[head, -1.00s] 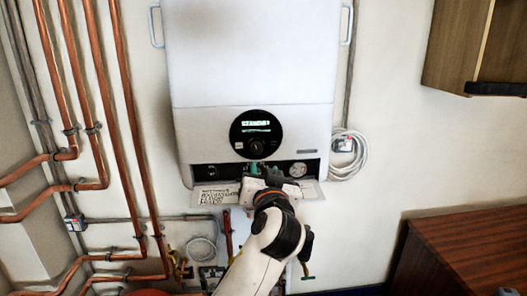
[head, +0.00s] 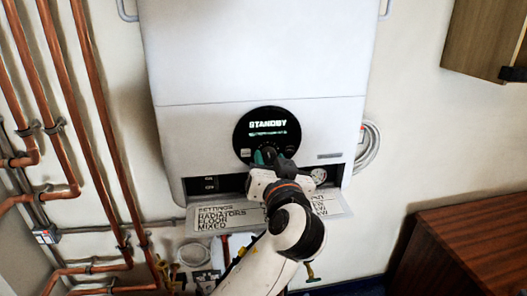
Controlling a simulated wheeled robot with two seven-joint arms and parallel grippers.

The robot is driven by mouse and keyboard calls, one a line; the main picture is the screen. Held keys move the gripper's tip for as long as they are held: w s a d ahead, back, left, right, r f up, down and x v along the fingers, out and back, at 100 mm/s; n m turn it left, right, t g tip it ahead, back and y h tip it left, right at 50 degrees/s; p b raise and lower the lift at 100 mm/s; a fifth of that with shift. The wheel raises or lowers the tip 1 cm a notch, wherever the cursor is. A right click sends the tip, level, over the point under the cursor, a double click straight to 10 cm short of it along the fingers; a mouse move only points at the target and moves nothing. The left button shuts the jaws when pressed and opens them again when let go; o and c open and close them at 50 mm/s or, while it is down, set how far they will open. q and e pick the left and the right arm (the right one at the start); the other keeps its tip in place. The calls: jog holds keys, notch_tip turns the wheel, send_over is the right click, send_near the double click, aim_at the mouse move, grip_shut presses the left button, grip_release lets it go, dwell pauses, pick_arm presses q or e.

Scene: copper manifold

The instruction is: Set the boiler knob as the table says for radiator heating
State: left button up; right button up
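The white boiler (head: 255,60) hangs on the wall in the middle of the head view. Its round black dial panel (head: 243,138) has a lit screen reading "STANDBY", with a smaller line under it.
Copper pipes (head: 75,110) run down the wall at the left. A coiled white cable (head: 368,150) hangs right of the boiler. A wooden cabinet (head: 485,40) is at the upper right, and a brown wooden top (head: 475,240) at the lower right.

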pick_arm(q)
jog(key=shift+w, duration=0.1)
jog(key=shift+s+d+r, duration=0.1)
jog(key=shift+s+r, duration=0.05)
jog(key=shift+s, duration=0.1)
jog(key=shift+c, duration=0.8)
jog(key=c, duration=0.5)
jog(key=shift+c, duration=0.2)
pick_arm(e)
jog(key=shift+s+d, duration=0.15)
jog(key=shift+s, duration=0.05)
